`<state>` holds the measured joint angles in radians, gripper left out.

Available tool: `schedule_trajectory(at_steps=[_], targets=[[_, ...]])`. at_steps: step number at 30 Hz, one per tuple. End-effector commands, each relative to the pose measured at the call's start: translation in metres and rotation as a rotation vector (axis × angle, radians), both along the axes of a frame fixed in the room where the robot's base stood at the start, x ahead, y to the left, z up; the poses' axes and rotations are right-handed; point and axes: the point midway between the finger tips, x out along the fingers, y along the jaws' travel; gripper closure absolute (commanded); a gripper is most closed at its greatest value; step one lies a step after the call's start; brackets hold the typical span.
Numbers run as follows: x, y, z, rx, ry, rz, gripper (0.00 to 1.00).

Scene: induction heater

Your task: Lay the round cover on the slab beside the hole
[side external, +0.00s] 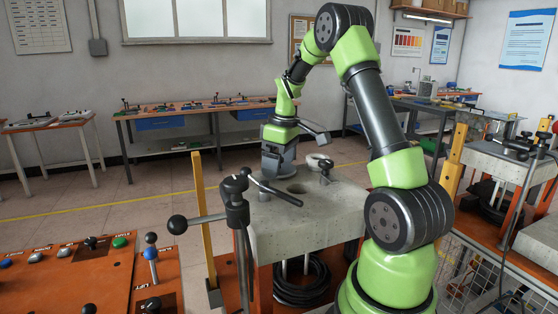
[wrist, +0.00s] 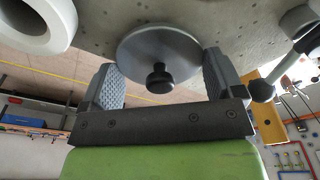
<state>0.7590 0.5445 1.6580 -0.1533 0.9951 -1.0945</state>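The round cover (wrist: 150,40) is a grey disc with a black knob (wrist: 158,78). In the wrist view it is at the slab's edge, with the knob towards me. My gripper (wrist: 163,75) is open, with one finger on each side of the knob and clear gaps to it. In the side view my gripper (side external: 278,170) is low over the back left of the concrete slab (side external: 310,215), and the cover cannot be made out there. I cannot tell whether the cover lies flat.
A white ring (side external: 318,160) stands on the slab behind the hole; it also shows in the wrist view (wrist: 38,24). A black-knobbed lever (side external: 236,188) rises in front of the slab, near a yellow post (side external: 203,215).

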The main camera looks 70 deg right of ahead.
Motion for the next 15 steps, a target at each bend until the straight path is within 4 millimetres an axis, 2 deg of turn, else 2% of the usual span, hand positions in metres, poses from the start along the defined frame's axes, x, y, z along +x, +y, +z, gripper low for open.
schedule_trajectory(at_steps=[10, 15], targets=[[0.0, 0.0, 0.004, 0.0, -0.001, 0.0, 0.0], [-0.002, -0.001, 0.029, -0.004, -0.004, 0.0, 0.0]])
